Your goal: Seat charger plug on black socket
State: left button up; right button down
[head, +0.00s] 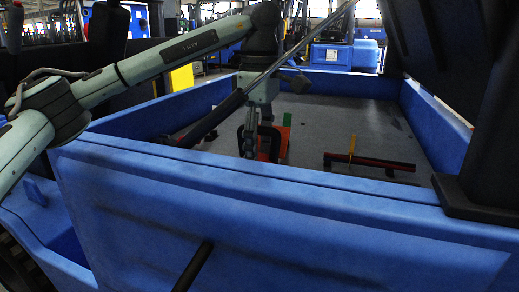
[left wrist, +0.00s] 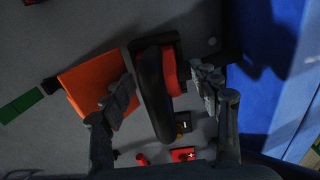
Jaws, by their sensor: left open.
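My left gripper (head: 257,144) reaches down into the blue cargo bed. In the left wrist view its fingers (left wrist: 165,92) are open, one on each side of a thick black curved handle-like piece (left wrist: 152,90) with a red part (left wrist: 170,72) beside it. This may be the charger plug, but I cannot be sure. I cannot tell whether the fingers touch it. A small black block with a minus sign (left wrist: 183,122), perhaps the black socket, shows just below it. A red block with a plus sign (left wrist: 183,154) lies lower, partly cut off. My right gripper is not in view.
An orange block (left wrist: 95,95) lies beside the left finger, with a green strip (left wrist: 20,106) farther left. Blue walls (head: 300,185) enclose the grey bed floor (head: 340,118). A red-and-black bar with a yellow upright (head: 352,147) lies right. A dark strut crosses above the bed.

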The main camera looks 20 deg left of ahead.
pick_arm(q)
notch_tip(320, 180, up, 12)
jog(key=shift+f, duration=0.1)
dwell(0.4)
